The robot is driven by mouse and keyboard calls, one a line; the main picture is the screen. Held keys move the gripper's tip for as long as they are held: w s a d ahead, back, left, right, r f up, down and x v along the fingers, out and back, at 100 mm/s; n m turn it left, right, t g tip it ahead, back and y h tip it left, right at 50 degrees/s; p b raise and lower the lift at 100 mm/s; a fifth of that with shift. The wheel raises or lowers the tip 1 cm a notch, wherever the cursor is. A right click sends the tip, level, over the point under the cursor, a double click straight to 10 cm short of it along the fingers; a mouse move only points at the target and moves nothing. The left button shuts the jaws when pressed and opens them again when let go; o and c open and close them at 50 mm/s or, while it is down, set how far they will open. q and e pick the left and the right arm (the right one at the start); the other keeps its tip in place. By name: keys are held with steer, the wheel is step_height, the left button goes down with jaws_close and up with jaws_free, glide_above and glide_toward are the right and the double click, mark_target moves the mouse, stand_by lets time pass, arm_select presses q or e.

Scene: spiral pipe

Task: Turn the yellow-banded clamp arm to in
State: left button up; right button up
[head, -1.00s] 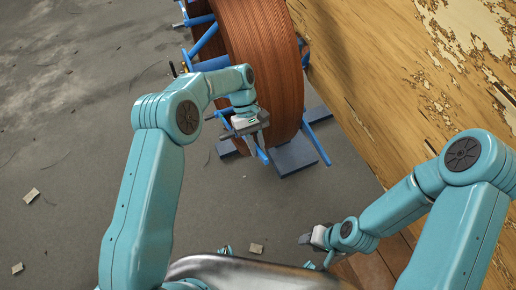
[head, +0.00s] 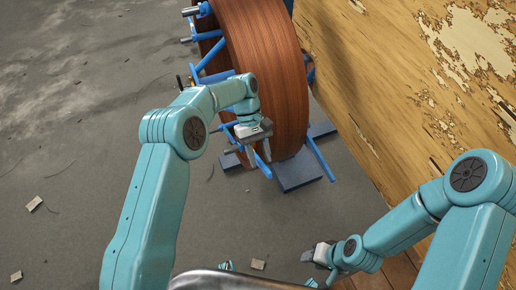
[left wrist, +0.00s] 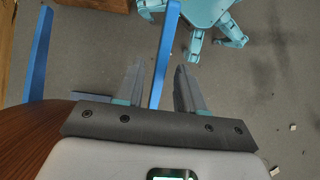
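A brown spiral pipe coil (head: 265,75) stands upright in a blue frame with several blue bars. My left gripper (head: 259,153) is at the coil's near lower side. In the left wrist view its two fingers (left wrist: 158,88) are apart, with a blue bar (left wrist: 163,55) between them; I see a gap on both sides. I cannot make out a yellow band on that bar. A small dark piece (head: 180,82) stands at the frame's left side; its band colour is too small to tell. My right gripper (head: 318,254) is low at the right, away from the coil, its fingers unclear.
A worn yellow-brown wooden wall (head: 400,100) rises close at the right of the coil. Dark blue-grey foot plates (head: 298,172) lie under the frame. The grey concrete floor (head: 70,130) at the left is open, with small scraps.

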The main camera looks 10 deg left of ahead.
arm_select(q)
steer(key=v, duration=0.6)
steer(key=shift+r, duration=0.1)
